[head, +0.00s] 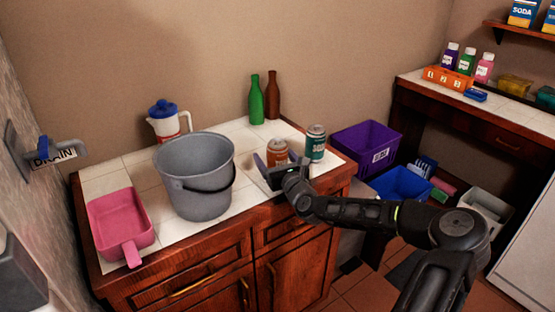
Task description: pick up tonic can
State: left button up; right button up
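Two cans stand upright near the right end of the tiled counter: an orange-red can (277,151) and a teal can (315,142) just right of it. Their labels are too small to read surely, so I cannot tell for certain which is the tonic can. My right gripper (279,160) comes in from the right, low in front of the orange-red can. Its fingers are spread, one at the can's left side and one toward its right. The gripper hides the can's lower part, and contact cannot be told. My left gripper is out of view.
A grey bucket (195,172), a pink dustpan (119,219) and a blue-lidded pitcher (166,121) stand left on the counter. Green (256,102) and brown (272,97) bottles stand behind. A purple bin (365,146) and a blue bin (400,186) lie beyond the counter's right end.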

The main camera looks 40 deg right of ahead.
jog(key=shift+c, duration=0.4)
jog(key=c, duration=1.5)
jog(key=shift+r, duration=0.15)
notch_tip(320, 180, up, 10)
dwell(0.7)
dwell(0.6)
